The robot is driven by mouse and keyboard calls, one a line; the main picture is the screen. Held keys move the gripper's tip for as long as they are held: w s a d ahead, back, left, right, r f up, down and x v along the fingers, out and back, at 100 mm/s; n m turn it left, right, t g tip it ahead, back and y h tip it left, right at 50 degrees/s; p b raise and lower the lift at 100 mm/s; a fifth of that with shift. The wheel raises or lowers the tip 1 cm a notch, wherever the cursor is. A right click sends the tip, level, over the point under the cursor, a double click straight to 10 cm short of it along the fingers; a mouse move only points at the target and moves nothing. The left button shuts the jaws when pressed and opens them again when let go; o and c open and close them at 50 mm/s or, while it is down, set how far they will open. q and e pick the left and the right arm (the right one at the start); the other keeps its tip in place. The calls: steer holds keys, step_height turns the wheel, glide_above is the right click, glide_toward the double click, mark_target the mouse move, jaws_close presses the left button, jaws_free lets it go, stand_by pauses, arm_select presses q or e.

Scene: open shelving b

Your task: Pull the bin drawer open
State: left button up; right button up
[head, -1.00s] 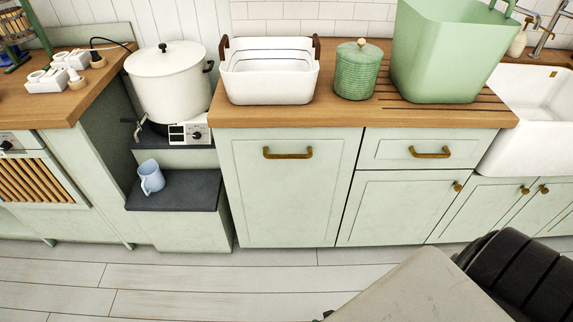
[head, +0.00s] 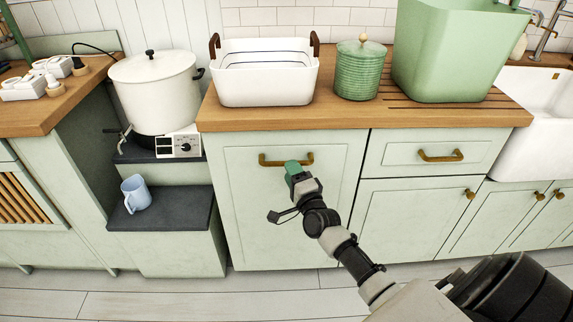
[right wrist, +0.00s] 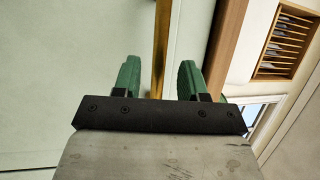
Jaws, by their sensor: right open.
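The bin drawer (head: 270,215) is a tall pale green panel front under the wooden counter, and it sits closed, flush with the cabinet. Its brass bar handle (head: 268,161) runs across near the top. My right gripper (head: 292,168), with green fingers, is at the right part of this handle. In the right wrist view, the gripper (right wrist: 158,68) is open, with the brass handle (right wrist: 161,45) running between its two fingers and a gap on each side. My left gripper is not in view.
A smaller drawer (head: 400,155) and cupboard doors (head: 395,215) are to the right. A dark step (head: 175,212) with a blue mug (head: 136,194) stands to the left. A white basin (head: 265,85), green jar (head: 357,75) and green bin (head: 440,60) stand on the counter. The floor in front is clear.

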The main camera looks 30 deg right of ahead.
steer(key=shift+x, duration=1.95)
jaws_close()
